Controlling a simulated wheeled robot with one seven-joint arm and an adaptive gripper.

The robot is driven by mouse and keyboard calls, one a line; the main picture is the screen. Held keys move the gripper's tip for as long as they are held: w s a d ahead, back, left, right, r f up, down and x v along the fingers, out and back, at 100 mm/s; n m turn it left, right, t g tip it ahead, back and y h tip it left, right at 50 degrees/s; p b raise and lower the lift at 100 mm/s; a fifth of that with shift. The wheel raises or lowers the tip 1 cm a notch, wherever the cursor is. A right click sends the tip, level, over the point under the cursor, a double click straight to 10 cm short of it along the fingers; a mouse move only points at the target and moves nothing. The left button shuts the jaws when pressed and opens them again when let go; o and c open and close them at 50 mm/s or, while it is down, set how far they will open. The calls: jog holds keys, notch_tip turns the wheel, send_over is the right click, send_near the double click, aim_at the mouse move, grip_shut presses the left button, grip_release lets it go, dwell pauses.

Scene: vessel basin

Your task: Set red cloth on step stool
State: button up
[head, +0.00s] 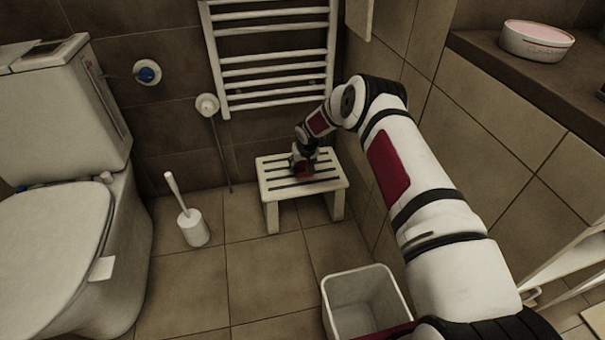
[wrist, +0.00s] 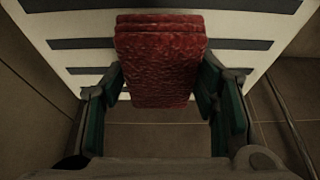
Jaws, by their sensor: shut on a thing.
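The red cloth (wrist: 160,60) is a folded, textured stack in the middle of the wrist view. My gripper (wrist: 158,88) is shut on it, with one finger at each side. The step stool (head: 329,184) is white with dark slots in its top and stands against the back wall in the head view. In the wrist view the stool top (wrist: 85,58) lies behind the cloth. In the head view my gripper (head: 303,168) is low over the stool top, and a small part of the cloth (head: 303,173) shows. I cannot tell whether the cloth touches the stool.
A toilet (head: 60,235) stands at left, with a toilet brush (head: 195,228) on the floor beside it. A white bin (head: 363,300) stands in front at right. A towel radiator (head: 275,58) hangs above the stool. A bowl (head: 537,41) sits on the right ledge.

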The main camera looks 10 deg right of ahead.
jog(key=shift+f+b, duration=1.15)
jog(key=shift+f, duration=0.65)
jog(key=shift+r, duration=0.1)
jog(key=o, duration=1.1)
jog(key=p+v, duration=0.5)
jog(key=v, duration=0.7)
jog(key=shift+r, duration=0.1)
